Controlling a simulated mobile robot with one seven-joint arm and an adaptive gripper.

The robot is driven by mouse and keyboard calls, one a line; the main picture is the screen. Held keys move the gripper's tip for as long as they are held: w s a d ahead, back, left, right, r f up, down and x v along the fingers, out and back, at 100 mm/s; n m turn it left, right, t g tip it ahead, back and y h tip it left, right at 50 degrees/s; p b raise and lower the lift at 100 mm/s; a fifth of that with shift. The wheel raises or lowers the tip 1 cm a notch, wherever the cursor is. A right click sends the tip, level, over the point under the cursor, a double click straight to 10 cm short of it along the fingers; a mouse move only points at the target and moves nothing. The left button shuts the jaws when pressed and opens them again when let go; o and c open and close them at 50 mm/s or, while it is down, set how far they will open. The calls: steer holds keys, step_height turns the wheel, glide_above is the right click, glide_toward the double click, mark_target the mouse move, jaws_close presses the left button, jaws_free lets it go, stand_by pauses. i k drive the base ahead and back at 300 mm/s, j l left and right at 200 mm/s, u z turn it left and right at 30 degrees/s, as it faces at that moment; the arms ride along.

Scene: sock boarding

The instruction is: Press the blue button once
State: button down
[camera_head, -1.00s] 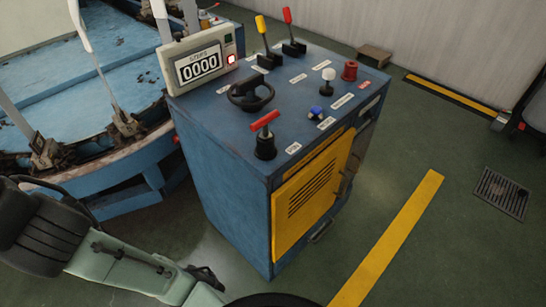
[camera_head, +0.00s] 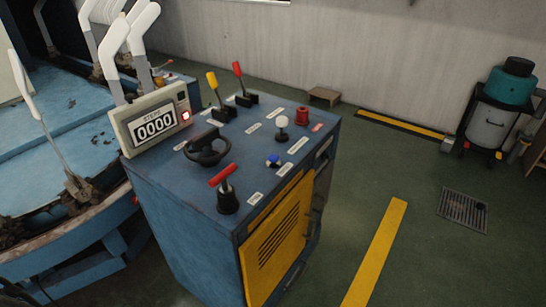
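The blue button (camera_head: 273,161) is a small blue knob on top of the blue control cabinet (camera_head: 180,228), toward its front right. A white label lies just beside it. Nothing covers it and nothing touches it. My gripper is not in view. A dark piece at the bottom left corner may be part of my arm, but I cannot tell.
The cabinet top also holds a red T-handle (camera_head: 225,186), a black wheel (camera_head: 207,149), a white knob (camera_head: 282,126), a red knob (camera_head: 302,116), yellow (camera_head: 213,86) and red (camera_head: 238,76) levers, and a display (camera_head: 154,124) reading 0000. Floor at right is mostly clear.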

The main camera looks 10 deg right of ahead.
mark_target(273, 158)
steer(key=i+j, duration=0.1)
steer(key=j, duration=0.25)
steer(key=i+j, duration=0.15)
steer(key=j, duration=0.15)
steer(key=z, duration=1.95)
steer(key=i+j, duration=0.1)
steer(key=j, duration=0.6)
